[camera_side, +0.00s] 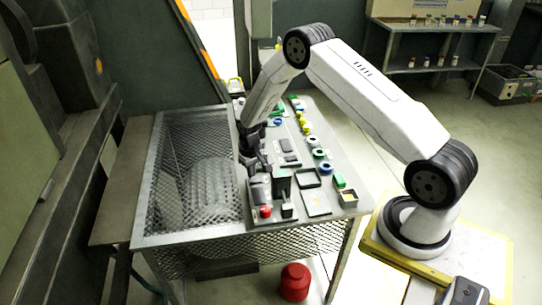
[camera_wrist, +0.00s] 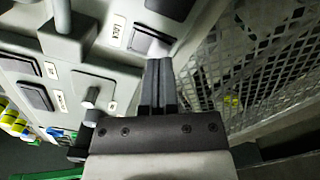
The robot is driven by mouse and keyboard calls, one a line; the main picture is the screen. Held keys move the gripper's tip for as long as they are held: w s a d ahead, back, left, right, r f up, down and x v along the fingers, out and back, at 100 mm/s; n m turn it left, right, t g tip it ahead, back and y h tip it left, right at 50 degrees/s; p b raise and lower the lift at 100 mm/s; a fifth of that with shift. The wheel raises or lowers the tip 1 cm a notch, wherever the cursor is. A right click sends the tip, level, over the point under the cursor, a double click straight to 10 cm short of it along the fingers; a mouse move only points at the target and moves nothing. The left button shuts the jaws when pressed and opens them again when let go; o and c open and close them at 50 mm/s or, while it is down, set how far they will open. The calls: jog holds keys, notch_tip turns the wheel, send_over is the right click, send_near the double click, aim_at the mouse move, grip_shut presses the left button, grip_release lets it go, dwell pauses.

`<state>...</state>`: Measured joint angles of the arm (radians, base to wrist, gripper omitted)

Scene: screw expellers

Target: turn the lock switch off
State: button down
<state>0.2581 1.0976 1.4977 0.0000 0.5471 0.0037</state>
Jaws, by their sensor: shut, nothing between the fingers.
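My gripper (camera_wrist: 159,62) is shut and empty, its two dark fingers pressed together in the wrist view. In the side view my gripper (camera_side: 253,165) is low over the left side of the control panel, near the mesh.
The control panel (camera_side: 318,204) carries several buttons and switches. A grey box with a rod (camera_wrist: 66,45), a small knob (camera_wrist: 92,96) and another dark switch (camera_wrist: 35,96) are near my gripper. Wire mesh (camera_wrist: 255,65) lies to the right. A red container (camera_side: 295,282) stands on the floor.

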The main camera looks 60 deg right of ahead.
aim_at(252, 181)
jog(key=shift+f, duration=1)
dwell(0.9)
jog(key=shift+r, duration=3.5)
jog(key=s+a+r+n+t, duration=0.1)
jog(key=s+a+r, duration=0.3)
jog(key=r, duration=0.2)
jog(key=s+a+r+n, duration=0.1)
jog(key=s+a+r, duration=0.3)
jog(key=r, duration=0.2)
jog(key=s+a+r, duration=0.2)
jog(key=s, duration=0.4)
jog(key=s+a+r+n+t, duration=0.1)
jog(key=s+a+r, duration=0.1)
jog(key=s, duration=0.4)
jog(key=shift+a+t, duration=0.3)
jog(key=shift+a, duration=0.05)
jog(key=shift+w, duration=0.15)
